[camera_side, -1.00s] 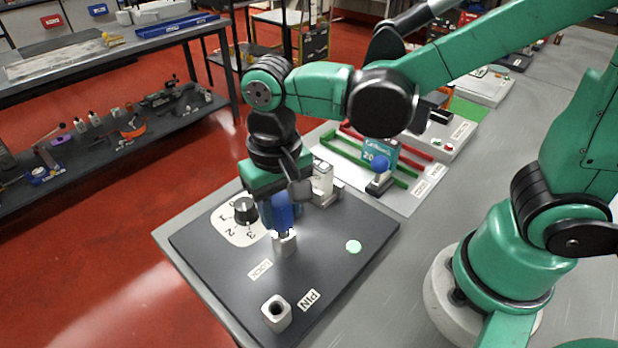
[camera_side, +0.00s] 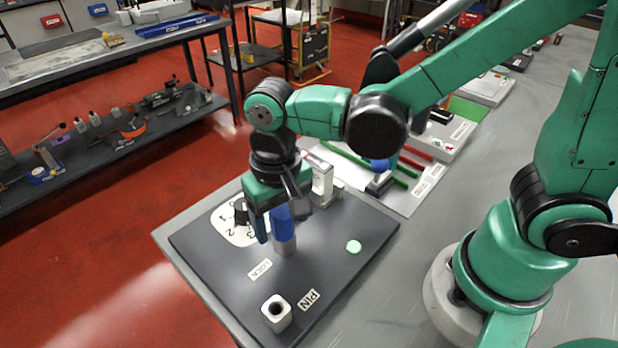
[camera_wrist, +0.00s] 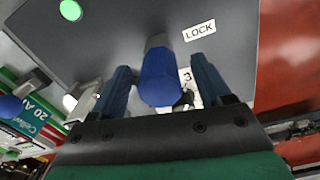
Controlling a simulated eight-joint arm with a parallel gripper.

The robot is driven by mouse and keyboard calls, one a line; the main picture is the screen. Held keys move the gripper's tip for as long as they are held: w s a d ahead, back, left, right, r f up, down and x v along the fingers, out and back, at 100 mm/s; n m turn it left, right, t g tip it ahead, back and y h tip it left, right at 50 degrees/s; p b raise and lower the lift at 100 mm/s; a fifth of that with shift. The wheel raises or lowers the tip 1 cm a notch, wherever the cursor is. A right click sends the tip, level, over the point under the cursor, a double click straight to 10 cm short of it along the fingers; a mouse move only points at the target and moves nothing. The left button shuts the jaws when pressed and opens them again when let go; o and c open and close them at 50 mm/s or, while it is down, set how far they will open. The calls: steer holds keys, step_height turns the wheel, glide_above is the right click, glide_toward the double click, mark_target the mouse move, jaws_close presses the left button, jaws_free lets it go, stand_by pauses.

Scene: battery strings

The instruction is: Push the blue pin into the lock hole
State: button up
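The blue pin (camera_side: 283,224) stands upright with its blue head right down at the top of the grey lock block (camera_side: 284,247). In the wrist view the blue pin (camera_wrist: 161,78) hides the hole, and the grey block (camera_wrist: 158,42) shows just beyond it. My gripper (camera_wrist: 162,80) is open, with one blue finger on each side of the pin and a visible gap to each. In the side view my gripper (camera_side: 280,222) is around the pin head. The empty pin holder (camera_side: 277,313) stands at the board's front, by the PIN label (camera_side: 309,300).
The dark board (camera_side: 215,270) carries a numbered dial (camera_side: 240,213), partly hidden by my gripper, a lit green disc (camera_side: 354,246) and a silver fixture (camera_side: 322,180) close behind my gripper. The board's front and right are mostly clear.

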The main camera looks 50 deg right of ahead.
steer(key=shift+r, duration=0.1)
steer(key=shift+r, duration=2.75)
steer(key=d+r+n+t, duration=0.1)
steer(key=d+n+t, duration=0.1)
steer(key=d+t, duration=0.5)
steer(key=d, duration=0.5)
steer(key=shift+w+r, duration=0.3)
steer(key=shift+w, duration=0.05)
